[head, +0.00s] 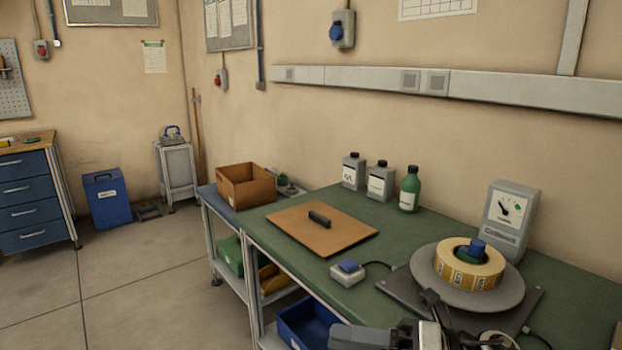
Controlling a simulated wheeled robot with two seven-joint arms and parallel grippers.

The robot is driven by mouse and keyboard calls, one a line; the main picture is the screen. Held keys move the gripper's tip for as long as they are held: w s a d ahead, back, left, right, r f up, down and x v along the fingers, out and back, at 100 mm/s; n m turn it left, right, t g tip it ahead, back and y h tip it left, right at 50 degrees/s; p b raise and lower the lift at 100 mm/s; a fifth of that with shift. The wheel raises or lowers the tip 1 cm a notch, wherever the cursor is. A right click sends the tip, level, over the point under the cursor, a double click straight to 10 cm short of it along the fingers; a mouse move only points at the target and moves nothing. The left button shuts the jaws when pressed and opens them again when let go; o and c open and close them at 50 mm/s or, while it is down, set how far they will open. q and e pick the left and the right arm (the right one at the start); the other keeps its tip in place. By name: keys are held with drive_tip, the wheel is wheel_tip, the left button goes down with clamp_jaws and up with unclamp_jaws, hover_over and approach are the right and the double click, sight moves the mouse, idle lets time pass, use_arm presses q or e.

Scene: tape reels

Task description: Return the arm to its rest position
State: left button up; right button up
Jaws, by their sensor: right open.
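A yellow tape reel (486,275) with printed labels lies flat on a round grey disc (510,295), which stands on a dark grey base plate. A green hub with a blue knob (478,247) stands up through the reel's centre. My right gripper (438,312) is at the bottom edge, in front of the disc and low in the picture. It is open, and no object shows between its fingers. The picture cuts off part of the gripper and arm. My left gripper is not in view.
The green bench carries a brown board (290,238) with a black handle, a blue-button box (347,271), a gauge box (512,220) and several bottles. A cardboard box (259,188) stands at the far end. A blue bin (310,314) sits below the front edge.

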drive_tip(key=d+f+m+t+h, duration=0.2)
drive_tip(key=f+m+t+h, duration=0.2)
drive_tip(key=m+t, duration=0.55)
drive_tip(key=d+f+m+t+h, duration=0.3)
drive_tip(key=f+m+t+h, duration=0.15)
drive_tip(key=m, duration=0.95)
drive_tip(key=s+d+f+m+g+h, duration=0.2)
drive_tip(key=s+f+m+g+h, duration=0.1)
drive_tip(key=s+f+m, duration=0.3)
drive_tip(key=s+d+f+m+g+h, duration=0.2)
drive_tip(key=s+f+m, duration=0.4)
drive_tip(key=f, duration=0.5)
drive_tip(key=shift+s+d+f+m+g+h, duration=0.2)
drive_tip(key=shift+s+m+g+h, duration=0.2)
drive_tip(key=shift+m+g+h, duration=0.65)
